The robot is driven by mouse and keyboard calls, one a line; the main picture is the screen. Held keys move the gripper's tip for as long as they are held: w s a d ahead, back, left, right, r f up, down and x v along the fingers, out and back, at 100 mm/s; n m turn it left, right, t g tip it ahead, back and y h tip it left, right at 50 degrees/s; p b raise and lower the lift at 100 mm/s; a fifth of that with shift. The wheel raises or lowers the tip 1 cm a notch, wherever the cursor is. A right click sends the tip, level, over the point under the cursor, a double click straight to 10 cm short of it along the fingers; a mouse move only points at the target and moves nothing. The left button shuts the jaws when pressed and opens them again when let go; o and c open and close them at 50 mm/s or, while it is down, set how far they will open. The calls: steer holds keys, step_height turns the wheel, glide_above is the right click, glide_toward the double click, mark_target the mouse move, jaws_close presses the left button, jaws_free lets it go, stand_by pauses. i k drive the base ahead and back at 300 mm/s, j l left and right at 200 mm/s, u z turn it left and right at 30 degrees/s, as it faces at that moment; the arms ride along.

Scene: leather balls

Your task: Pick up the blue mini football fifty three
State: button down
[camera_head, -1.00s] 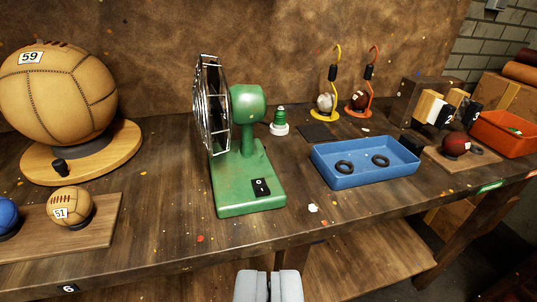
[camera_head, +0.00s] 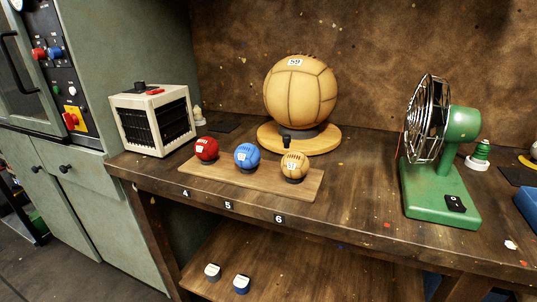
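A small blue ball (camera_head: 247,156) with a white label rests in the middle of a wooden board (camera_head: 222,178) on the workbench. The number on its label is too small to read. A small red ball (camera_head: 206,149) sits to its left on the same board and a small tan ball (camera_head: 294,165) to its right. The three balls stand apart from each other. My gripper is not in view.
A large tan ball marked 59 (camera_head: 300,92) stands on a round wooden base behind the board. A cream heater (camera_head: 152,120) is at the left, a green fan (camera_head: 440,185) at the right. The bench front carries number tags. A lower shelf (camera_head: 300,265) runs below.

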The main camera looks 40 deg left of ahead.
mark_target(247, 156)
steer(key=i+j+u, duration=0.1)
steer(key=u, duration=0.3)
steer(key=i+u, duration=0.2)
steer(key=u, duration=0.2)
steer(key=i+u, duration=0.15)
steer(key=u, duration=0.2)
